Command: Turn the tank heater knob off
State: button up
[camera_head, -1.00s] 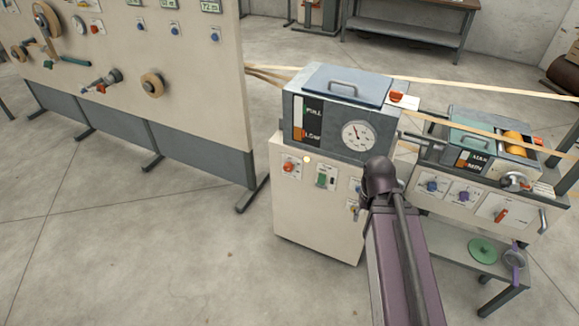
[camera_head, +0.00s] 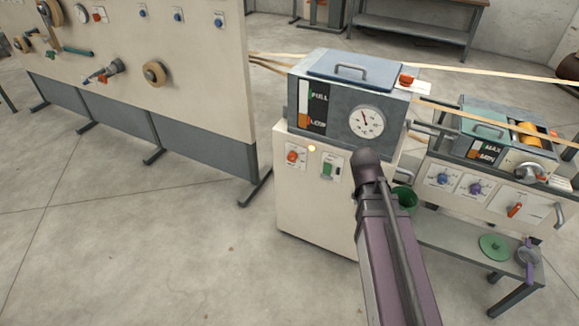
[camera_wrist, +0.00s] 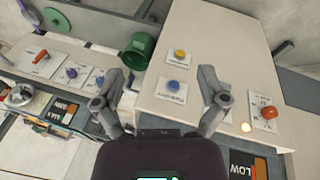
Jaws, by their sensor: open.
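The tank cabinet (camera_head: 310,205) stands in the middle of the head view, with the grey tank (camera_head: 345,95) on top. A red-orange knob (camera_head: 291,156) is on the cabinet's upper left front, beside a small lit lamp (camera_head: 312,148); a green switch (camera_head: 327,168) is to its right. The labels are too small to read. In the wrist view my gripper (camera_wrist: 163,78) is open and empty. A blue knob (camera_wrist: 173,86) appears between its fingers, with a yellow button (camera_wrist: 180,54) beyond. The red-orange knob (camera_wrist: 269,112) lies right of the fingers. My arm hides the gripper in the head view.
A second machine (camera_head: 490,185) with several knobs stands at the right, with a green pot (camera_head: 404,198) beside the cabinet. A large panel (camera_head: 190,70) stands at the left. Pale strips run past the tank. The floor in front is clear.

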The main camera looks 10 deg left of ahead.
jog(key=w+a+f+m+t+h+b, duration=0.1)
jog(key=w+a+f+t+h+b, duration=0.2)
jog(key=w+f+b, duration=0.45)
jog(key=n+t+b, duration=0.1)
jog(key=t+b, duration=1.1)
jog(key=b, duration=1.4)
send_near(290, 158)
jog(key=v, duration=0.3)
jog(key=shift+s+f+p, duration=0.2)
jog(key=shift+s+p, duration=0.05)
jog(key=shift+p, duration=0.05)
jog(key=shift+w, duration=0.1)
jog(key=x, duration=1.3)
jog(key=shift+w+d+r, duration=0.15)
jog(key=shift+w+r, duration=0.05)
jog(key=shift+w, duration=0.1)
jog(key=shift+c, duration=0.2)
jog(key=c, duration=1.1)
